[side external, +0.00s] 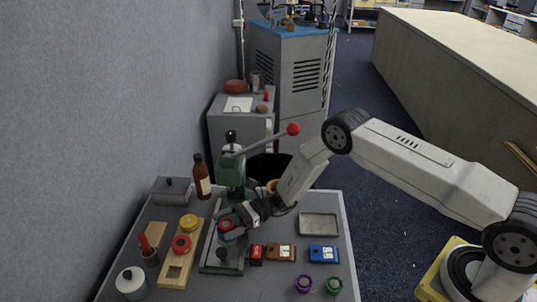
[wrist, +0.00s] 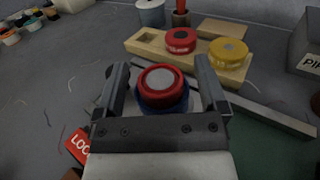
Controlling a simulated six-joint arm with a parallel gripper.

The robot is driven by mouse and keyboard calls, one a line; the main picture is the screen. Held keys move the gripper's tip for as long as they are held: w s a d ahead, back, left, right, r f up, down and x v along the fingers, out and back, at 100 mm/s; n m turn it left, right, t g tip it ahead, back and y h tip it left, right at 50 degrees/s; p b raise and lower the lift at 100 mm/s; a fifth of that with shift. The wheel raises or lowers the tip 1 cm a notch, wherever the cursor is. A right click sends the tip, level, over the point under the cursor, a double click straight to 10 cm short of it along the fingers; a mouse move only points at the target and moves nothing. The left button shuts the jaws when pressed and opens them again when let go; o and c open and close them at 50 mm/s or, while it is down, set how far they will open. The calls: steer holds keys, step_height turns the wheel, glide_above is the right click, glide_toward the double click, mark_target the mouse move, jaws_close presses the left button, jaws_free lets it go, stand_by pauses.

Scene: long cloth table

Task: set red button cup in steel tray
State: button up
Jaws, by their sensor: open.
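A red cup with a grey centre (wrist: 161,81) sits on a dark blue round base. It also shows at the green press (side external: 226,226) in the side view. My gripper (wrist: 162,72) is open, with one finger on each side of this cup; I cannot tell whether they touch it. In the side view my gripper (side external: 235,221) reaches down at the press and partly hides the cup. Another red cup (side external: 181,244) stands in the wooden rack (side external: 172,275), beside a yellow one (side external: 189,222). The steel tray (side external: 319,225) lies empty at the table's right.
The green press (side external: 231,168) has a lever with a red knob (side external: 293,129) extending over my wrist. A brown bottle (side external: 202,178) and lidded grey box (side external: 171,190) stand behind. Red, brown and blue blocks (side external: 323,254) lie in front of the tray, near purple and green rings (side external: 333,285).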

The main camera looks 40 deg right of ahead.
steer(key=shift+s+d, duration=0.2)
steer(key=shift+d, duration=1.05)
steer(key=shift+s+d, duration=0.25)
steer(key=shift+d, duration=1.05)
steer(key=shift+s+d, duration=0.2)
steer(key=shift+d, duration=1.05)
steer(key=shift+r, duration=0.1)
steer(key=shift+s+a+r+n+g, duration=0.2)
steer(key=shift+s+r+n+g, duration=0.1)
steer(key=shift+n+g, duration=0.15)
steer(key=s+d+r+n+h, duration=0.5)
steer(key=s+r+n+h, duration=0.2)
steer(key=s+n+h, duration=0.1)
steer(key=s+d+r+n+h, duration=0.6)
steer(key=s+r+n+h, duration=0.2)
steer(key=s+n, duration=0.3)
steer(key=shift+s+h, duration=0.8)
steer(key=shift+s, duration=0.2)
steer(key=shift+o, duration=0.5)
